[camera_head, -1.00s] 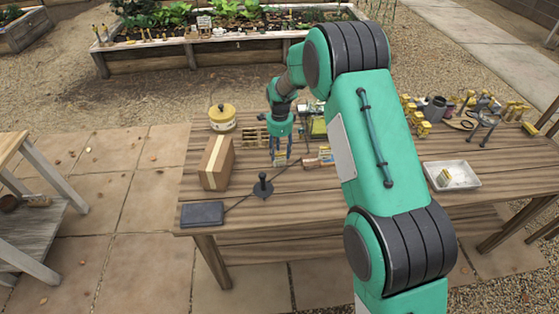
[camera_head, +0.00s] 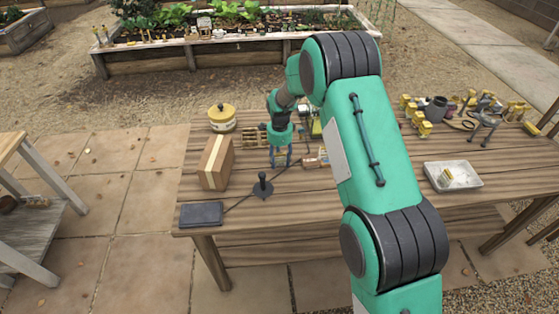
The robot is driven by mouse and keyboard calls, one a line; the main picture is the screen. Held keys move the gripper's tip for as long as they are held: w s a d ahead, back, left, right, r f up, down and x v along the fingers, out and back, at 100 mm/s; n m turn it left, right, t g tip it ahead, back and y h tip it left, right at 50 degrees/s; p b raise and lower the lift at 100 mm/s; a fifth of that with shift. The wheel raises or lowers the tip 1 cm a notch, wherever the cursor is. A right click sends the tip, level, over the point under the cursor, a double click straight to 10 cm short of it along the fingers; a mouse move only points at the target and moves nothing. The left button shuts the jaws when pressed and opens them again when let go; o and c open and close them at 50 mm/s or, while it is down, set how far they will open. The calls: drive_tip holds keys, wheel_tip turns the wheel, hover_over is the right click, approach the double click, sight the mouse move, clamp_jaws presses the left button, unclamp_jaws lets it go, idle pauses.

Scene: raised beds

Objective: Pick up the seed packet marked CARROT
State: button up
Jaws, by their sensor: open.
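My gripper (camera_head: 280,160) points down over the middle-left of the wooden table (camera_head: 320,218), with its fingers open. A small yellowish item (camera_head: 281,160) shows between or just behind the fingers; whether it touches them I cannot tell. A small packet-like item (camera_head: 316,161) lies to the right of the gripper, partly hidden by my arm. Small racked items (camera_head: 256,137) stand behind and left of the gripper. No lettering is readable at this size, so I cannot tell which item is marked CARROT.
A black joystick (camera_head: 263,187) with a cable and a dark flat box (camera_head: 201,214) lie in front. A white tray (camera_head: 453,176) is right, with yellow-capped items (camera_head: 418,122) behind. The front middle is clear.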

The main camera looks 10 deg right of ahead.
drive_tip(key=shift+c, duration=0.3)
drive_tip(key=c, duration=1)
drive_tip(key=shift+r, duration=0.1)
drive_tip(key=shift+r+p, duration=0.3)
drive_tip(key=shift+r, duration=0.55)
drive_tip(key=shift+s+r+p, duration=0.2)
drive_tip(key=shift+r+p, duration=0.1)
drive_tip(key=shift+r, duration=0.65)
drive_tip(key=s, duration=0.5)
drive_tip(key=s+d+p, duration=0.1)
drive_tip(key=s, duration=0.4)
drive_tip(key=s+d+r+p, duration=0.1)
drive_tip(key=s, duration=0.4)
drive_tip(key=shift+s+d+r, duration=0.1)
drive_tip(key=shift+s+d, duration=0.05)
drive_tip(key=shift+s, duration=0.05)
